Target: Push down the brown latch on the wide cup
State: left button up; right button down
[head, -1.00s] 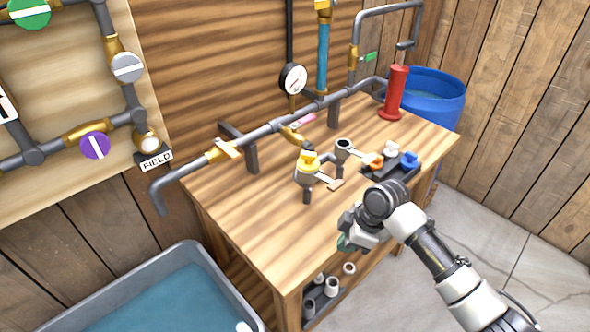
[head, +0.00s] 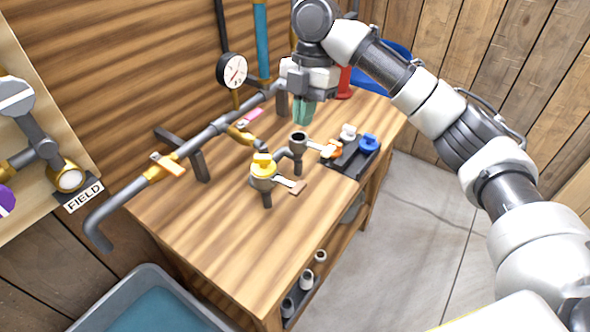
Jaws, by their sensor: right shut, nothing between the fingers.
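The wide cup (head: 258,182) stands on the wooden table, with a yellow piece (head: 263,163) on its top. Its latch is a light lever that sticks out to the right and ends in a brown tip (head: 299,188). My right gripper (head: 303,113) points down above the table, behind the narrower cup. Its teal fingers are shut and empty, apart from the brown latch. My left gripper is out of view.
A grey pipe (head: 204,134) with a gauge (head: 232,71) runs along the back of the table (head: 215,245). A dark tray (head: 356,158) with white and blue pieces is at the right. The front tabletop is clear. A water tub (head: 90,308) stands lower left.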

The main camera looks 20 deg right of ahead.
jog(key=p, duration=0.2)
send_near(297, 187)
jog(key=x, duration=0.6)
jog(key=shift+a, duration=0.2)
jog(key=shift+f, duration=0.5)
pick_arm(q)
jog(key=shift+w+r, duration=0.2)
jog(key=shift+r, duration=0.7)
